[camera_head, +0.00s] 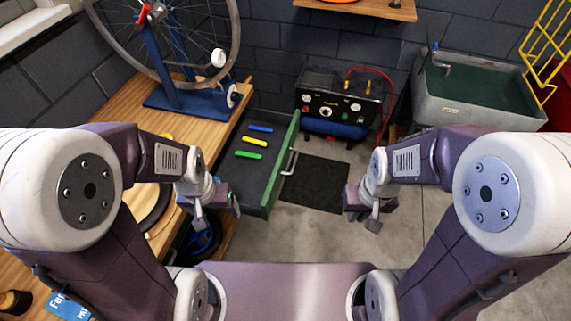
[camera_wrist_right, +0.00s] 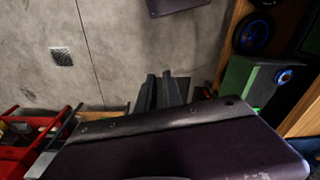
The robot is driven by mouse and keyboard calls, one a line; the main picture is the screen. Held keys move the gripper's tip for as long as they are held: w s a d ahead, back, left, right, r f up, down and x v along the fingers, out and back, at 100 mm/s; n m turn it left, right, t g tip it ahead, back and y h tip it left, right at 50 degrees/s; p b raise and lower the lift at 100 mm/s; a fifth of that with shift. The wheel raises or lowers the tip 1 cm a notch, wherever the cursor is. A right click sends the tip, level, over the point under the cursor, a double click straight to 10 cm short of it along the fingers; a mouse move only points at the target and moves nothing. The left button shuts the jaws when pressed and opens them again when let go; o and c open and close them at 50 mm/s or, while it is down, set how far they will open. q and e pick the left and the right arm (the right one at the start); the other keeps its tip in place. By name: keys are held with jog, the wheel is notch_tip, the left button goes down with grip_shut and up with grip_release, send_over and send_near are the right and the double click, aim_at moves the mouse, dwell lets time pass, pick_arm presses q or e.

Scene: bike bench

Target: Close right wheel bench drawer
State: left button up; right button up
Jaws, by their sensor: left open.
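The wheel bench drawer (camera_head: 278,175) is pulled out from the wooden bench, its green front facing right with a metal handle (camera_head: 288,163) on it. Blue, yellow and green levers (camera_head: 254,141) lie inside. My left gripper (camera_head: 200,220) is open and empty over the near part of the drawer, left of its front. My right gripper (camera_head: 373,223) is to the right of the drawer front, apart from the handle, over the floor. In the right wrist view its dark fingers (camera_wrist_right: 161,92) point over bare floor, with nothing visible between them; their opening is unclear.
The wooden bench (camera_head: 120,113) carries a blue wheel stand (camera_head: 185,95) with a wheel. A black compressor unit (camera_head: 338,103) stands behind a dark floor mat (camera_head: 315,184). A sink (camera_head: 478,95) is at back right. A red tool tray (camera_wrist_right: 25,140) shows in the right wrist view.

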aim_at(268, 213)
jog(key=s+a+g, duration=0.1)
jog(key=s+a+m+y, duration=0.1)
jog(key=s, duration=0.1)
jog(key=s+a+r+g, duration=0.1)
jog(key=shift+s+a+g+y, duration=0.25)
jog(key=shift+s+g+y, duration=0.05)
jog(key=shift+s, duration=0.05)
grip_shut()
jog(key=w+a+f+m+g+y+b, duration=0.1)
jog(key=a+f+m+g+y+b, duration=0.3)
jog(key=a+m+y+b, duration=0.6)
jog(key=w+d+f+m+t+y+b, duration=0.3)
jog(key=w+f+m+t+b, duration=0.25)
jog(key=f, duration=0.35)
jog(key=w+d+f+m+t+y+b, duration=0.3)
jog(key=w+f+m+t+b, duration=0.15)
jog(key=f+b, duration=0.35)
jog(key=x, duration=0.4)
jog(key=f+b+x, duration=0.1)
jog(key=x, duration=0.9)
jog(key=shift+s+a+f, duration=0.1)
jog(key=shift+f, duration=0.2)
